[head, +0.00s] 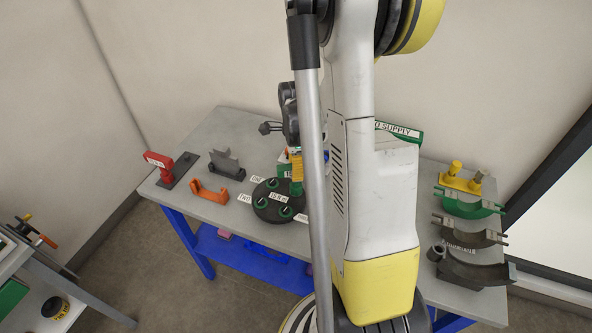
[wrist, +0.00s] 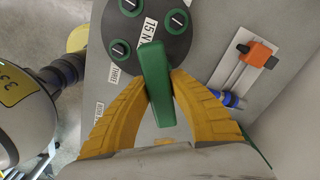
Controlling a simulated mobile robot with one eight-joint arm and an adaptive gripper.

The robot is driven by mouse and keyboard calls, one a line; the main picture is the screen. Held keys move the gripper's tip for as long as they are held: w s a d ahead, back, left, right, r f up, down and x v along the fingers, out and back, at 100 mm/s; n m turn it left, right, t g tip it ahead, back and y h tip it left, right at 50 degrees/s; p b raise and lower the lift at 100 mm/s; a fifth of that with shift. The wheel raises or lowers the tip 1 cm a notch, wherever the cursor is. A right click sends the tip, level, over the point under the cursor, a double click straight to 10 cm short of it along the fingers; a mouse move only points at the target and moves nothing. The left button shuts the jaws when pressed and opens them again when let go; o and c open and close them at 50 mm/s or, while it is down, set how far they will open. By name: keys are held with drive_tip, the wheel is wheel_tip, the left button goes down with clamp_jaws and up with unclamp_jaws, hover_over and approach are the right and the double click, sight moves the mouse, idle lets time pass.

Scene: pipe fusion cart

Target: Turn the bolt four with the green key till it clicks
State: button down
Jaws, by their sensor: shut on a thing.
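My gripper (wrist: 161,88) is shut on the green key (wrist: 152,65), its yellow fingers on either side of the key. The key hangs over the edge of the dark round plate (wrist: 170,40) and hides what lies under it. Three green-ringed bolts show on the plate, one near the left edge (wrist: 119,50) and one at the right (wrist: 178,20). No bolt four shows clearly; I cannot tell whether the key is seated on it. In the head view my gripper (head: 297,167) is over the right side of the plate (head: 265,213), partly behind my arm.
An orange bracket (head: 209,193), a grey block (head: 226,164) and a red-topped stand (head: 160,163) are on the grey table (head: 185,205) to the left. Green and dark half-round clamps (head: 468,204) are at the right. An orange-topped fixture (wrist: 257,54) and a blue piece (wrist: 231,99) are right of the key.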

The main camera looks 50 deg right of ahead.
drive_tip(key=shift+f, duration=0.2)
drive_tip(key=shift+m+b, duration=0.6)
drive_tip(key=shift+m, duration=0.9)
drive_tip(key=shift+m+b, duration=0.3)
drive_tip(key=shift+m, duration=1.2)
drive_tip(key=shift+m+b, duration=0.5)
drive_tip(key=shift+m, duration=1)
